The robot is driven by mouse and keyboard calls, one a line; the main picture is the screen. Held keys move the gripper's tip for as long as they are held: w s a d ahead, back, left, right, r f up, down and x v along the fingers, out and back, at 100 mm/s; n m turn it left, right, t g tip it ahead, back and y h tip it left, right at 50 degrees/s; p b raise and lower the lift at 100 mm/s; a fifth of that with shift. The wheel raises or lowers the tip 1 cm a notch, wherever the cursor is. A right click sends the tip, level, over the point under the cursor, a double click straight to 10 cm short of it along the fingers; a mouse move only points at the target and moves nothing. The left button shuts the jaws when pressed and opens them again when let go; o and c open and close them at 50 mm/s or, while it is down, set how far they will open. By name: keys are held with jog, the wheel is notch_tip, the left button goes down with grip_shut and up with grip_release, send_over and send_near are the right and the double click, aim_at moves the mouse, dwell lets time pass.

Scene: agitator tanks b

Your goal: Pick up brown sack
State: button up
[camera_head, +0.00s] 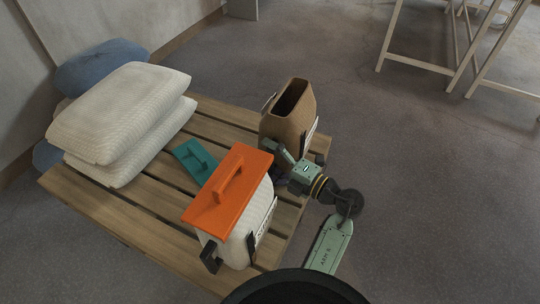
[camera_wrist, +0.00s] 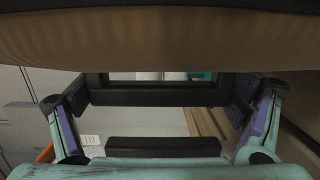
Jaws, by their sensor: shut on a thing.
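The brown sack (camera_head: 288,118) is upright with an open top, at the back right of the wooden pallet in the head view. Whether its base touches the slats is hidden. My gripper (camera_head: 299,160) is at its near side. In the wrist view the sack's brown underside or side (camera_wrist: 160,40) fills the top. A black handle bar (camera_wrist: 150,95) runs across between the purple finger pads of my gripper (camera_wrist: 161,97), which is shut on it.
A white sack with an orange lid (camera_head: 230,188) stands close to my gripper's left on the pallet (camera_head: 120,212). A teal lid (camera_head: 192,156) lies behind it. White sacks (camera_head: 120,110) and a blue sack (camera_head: 95,62) are stacked at the left.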

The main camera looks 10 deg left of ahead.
aim_at(269, 150)
jog(key=shift+r, duration=1.6)
jog(key=shift+d+r, duration=0.1)
jog(key=shift+r, duration=0.05)
jog(key=s+a+r+b+v, duration=0.1)
jog(key=s+b+v, duration=0.1)
jog(key=v, duration=1.3)
jog(key=shift+s+r+b, duration=0.2)
jog(key=shift+s+b, duration=0.3)
jog(key=shift+b, duration=0.05)
jog(key=shift+d, duration=0.2)
jog(key=shift+f, duration=0.1)
